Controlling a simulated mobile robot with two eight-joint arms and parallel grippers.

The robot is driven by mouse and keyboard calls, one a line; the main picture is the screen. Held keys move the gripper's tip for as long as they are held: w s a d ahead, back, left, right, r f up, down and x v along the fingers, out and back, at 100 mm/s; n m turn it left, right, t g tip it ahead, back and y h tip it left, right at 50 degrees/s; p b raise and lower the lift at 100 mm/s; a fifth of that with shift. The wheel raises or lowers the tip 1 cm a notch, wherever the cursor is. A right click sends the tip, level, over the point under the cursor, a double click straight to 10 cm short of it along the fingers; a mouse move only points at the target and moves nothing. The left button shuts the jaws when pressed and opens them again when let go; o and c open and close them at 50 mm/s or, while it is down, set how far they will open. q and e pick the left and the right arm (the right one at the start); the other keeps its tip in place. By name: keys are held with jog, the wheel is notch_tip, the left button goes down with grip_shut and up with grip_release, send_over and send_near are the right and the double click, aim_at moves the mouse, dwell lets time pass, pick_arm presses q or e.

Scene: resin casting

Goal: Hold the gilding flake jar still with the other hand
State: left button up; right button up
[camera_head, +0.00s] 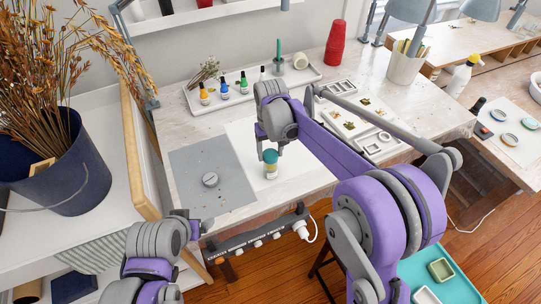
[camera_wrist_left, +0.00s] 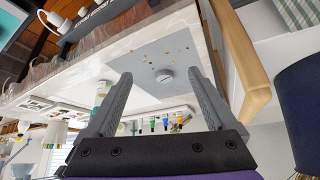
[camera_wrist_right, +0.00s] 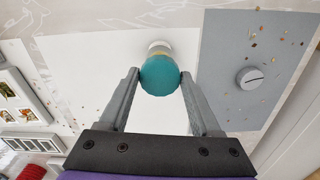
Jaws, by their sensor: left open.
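The gilding flake jar (camera_head: 270,170) is a small clear jar with a teal lid (camera_wrist_right: 161,77). It stands upright near the table's front edge, beside the grey mat. My right gripper (camera_head: 270,149) reaches it from above, with its fingertips against opposite sides of the lid. The right wrist view shows the fingers along both lid edges. My left gripper (camera_wrist_left: 158,75) is open and empty, low and to the left of the jar, by the table's front edge. The jar (camera_wrist_left: 103,92) also shows beside the left finger in the left wrist view, partly hidden.
The grey mat (camera_head: 190,165) bears a round grey piece (camera_head: 210,180) and scattered flakes. A tray (camera_head: 225,97) of small colour bottles stands behind. A red cup stack (camera_head: 335,43) and a white tray (camera_head: 365,125) are farther right. A power strip (camera_head: 255,238) runs along the front edge.

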pick_arm(q)
jog(key=shift+c, duration=0.3)
pick_arm(e)
jog(key=c, duration=0.5)
pick_arm(q)
jog(key=shift+w+d+n, duration=0.2)
jog(key=shift+n, duration=0.1)
jog(key=shift+c, duration=0.3)
jog(key=n+g+h, duration=0.1)
jog(key=n+h, duration=1.1)
jog(key=n, duration=0.8)
send_near(267, 167)
jog(key=f, duration=0.1)
jog(key=w+f, duration=0.1)
jog(key=shift+w+a+f, duration=0.1)
jog(key=shift+a+f, duration=0.1)
jog(key=shift+f, duration=0.05)
jog(key=shift+w+f+n+h, duration=0.35)
jog(key=shift+n+h, duration=0.35)
jog(key=shift+n, duration=0.1)
jog(key=shift+x, duration=4.95)
jog(key=c, duration=1.1)
